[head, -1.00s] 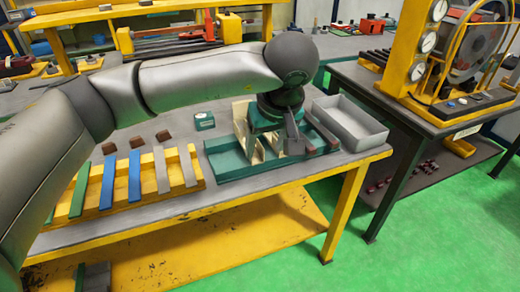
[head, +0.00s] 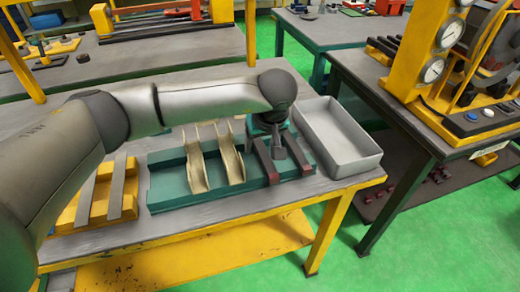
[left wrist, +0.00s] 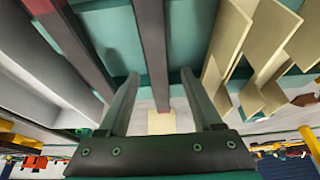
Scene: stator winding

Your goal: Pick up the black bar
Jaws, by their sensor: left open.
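A black bar (left wrist: 152,45) with a dark red end lies across the teal tray (head: 172,199); in the head view it is the left one (head: 263,157) of two such bars. A second black bar (left wrist: 75,45) lies parallel at its right in the head view (head: 300,150). My left gripper (left wrist: 160,74) is open and empty, pointing down over the tray at the bars. In the left wrist view the first bar shows between its two fingers. I cannot tell how far the fingertips are above it. The arm's end hides part of the bars in the head view.
Two cream channel pieces (head: 231,160) stand in the tray, left of the bars. A grey open bin (head: 346,141) stands close on the right. A yellow rack (head: 84,202) with grey strips is on the left. Another table (head: 420,110) holds a yellow machine.

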